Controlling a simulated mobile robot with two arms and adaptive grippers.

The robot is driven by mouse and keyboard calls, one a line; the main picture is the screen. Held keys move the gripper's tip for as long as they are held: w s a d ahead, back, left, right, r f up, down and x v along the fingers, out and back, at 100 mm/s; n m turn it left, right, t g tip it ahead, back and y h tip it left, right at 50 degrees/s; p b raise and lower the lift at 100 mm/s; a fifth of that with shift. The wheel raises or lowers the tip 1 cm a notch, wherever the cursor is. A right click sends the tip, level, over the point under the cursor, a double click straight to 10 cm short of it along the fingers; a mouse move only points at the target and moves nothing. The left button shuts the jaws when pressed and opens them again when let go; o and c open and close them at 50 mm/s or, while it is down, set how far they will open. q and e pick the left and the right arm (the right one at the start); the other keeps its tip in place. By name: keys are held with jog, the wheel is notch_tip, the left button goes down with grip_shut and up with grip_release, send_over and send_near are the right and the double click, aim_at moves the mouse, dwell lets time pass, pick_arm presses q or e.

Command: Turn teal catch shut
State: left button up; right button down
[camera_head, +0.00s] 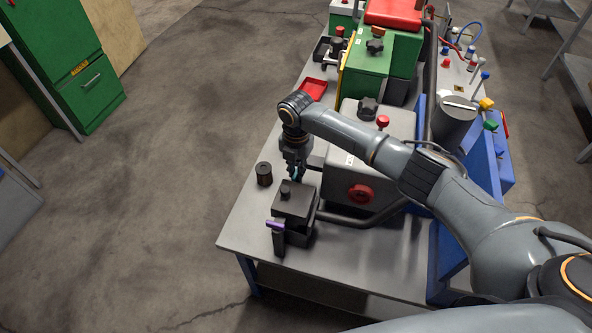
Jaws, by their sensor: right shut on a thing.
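A dark grey box (296,203) with a knob on its lid stands near the front left of the workbench. A small bit of the teal catch (295,173) shows at the box's far side, mostly hidden by my right gripper (297,176). My right gripper reaches down from above and is shut on the teal catch. How far the catch is turned cannot be told. A purple catch (275,225) shows on the box's near side. My left gripper is not in view.
A black cylinder (264,173) stands left of the box. A red tray (312,88) lies farther back. The bench's front left corner (240,228) is clear.

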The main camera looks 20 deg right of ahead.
jog(key=shift+r+n, duration=0.1)
jog(key=shift+n, duration=0.4)
jog(key=c, duration=1.7)
grip_release()
notch_tip(320, 180, up, 12)
